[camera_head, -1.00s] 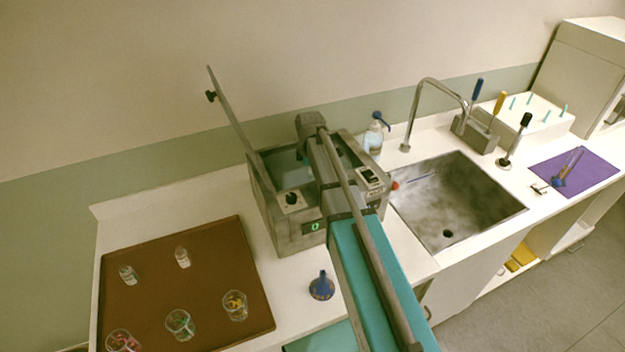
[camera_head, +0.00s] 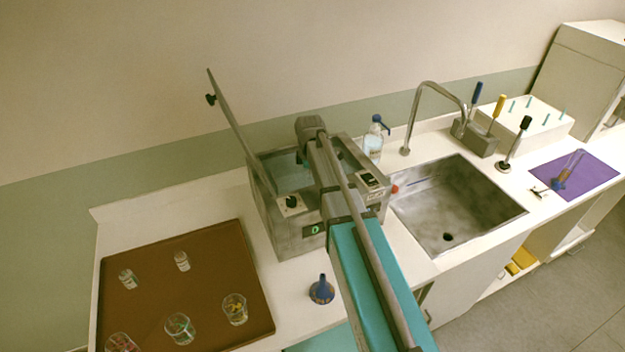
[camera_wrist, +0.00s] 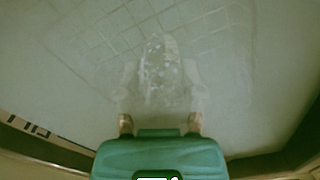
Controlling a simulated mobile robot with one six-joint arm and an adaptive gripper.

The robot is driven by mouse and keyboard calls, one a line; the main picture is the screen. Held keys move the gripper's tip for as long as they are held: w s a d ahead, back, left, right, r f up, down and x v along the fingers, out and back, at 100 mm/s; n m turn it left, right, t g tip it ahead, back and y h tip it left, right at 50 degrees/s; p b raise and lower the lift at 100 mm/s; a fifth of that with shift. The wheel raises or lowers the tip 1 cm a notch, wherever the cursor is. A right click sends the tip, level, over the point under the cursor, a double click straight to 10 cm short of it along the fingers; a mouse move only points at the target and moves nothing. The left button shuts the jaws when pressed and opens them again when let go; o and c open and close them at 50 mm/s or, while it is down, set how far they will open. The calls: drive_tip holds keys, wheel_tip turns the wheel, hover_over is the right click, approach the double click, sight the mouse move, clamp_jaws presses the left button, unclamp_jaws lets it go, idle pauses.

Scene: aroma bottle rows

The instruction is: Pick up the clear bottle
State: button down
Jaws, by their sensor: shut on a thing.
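A clear bottle (camera_wrist: 160,68) shows faintly under the water in the wrist view, with its outline blurred. My gripper (camera_wrist: 160,92) reaches down into the water, with a finger on each side of the bottle, and is shut on it. The bottle is inside the grey water bath (camera_head: 287,238), whose lid stands raised at the left. In the head view my arm covers most of the bath opening, and the bottle and fingertips are hidden there.
A brown tray (camera_head: 215,285) with several glass vessels lies at left. A blue funnel (camera_head: 321,290) stands in front of the bath. A blue-topped wash bottle (camera_head: 373,143) stands behind. The sink (camera_head: 455,205) lies at right. The bath walls surround my gripper closely.

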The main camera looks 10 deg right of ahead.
drive_tip(key=shift+r, duration=0.1)
wheel_tip(320, 180, up, 10)
drive_tip(key=p, duration=1)
idle(0.8)
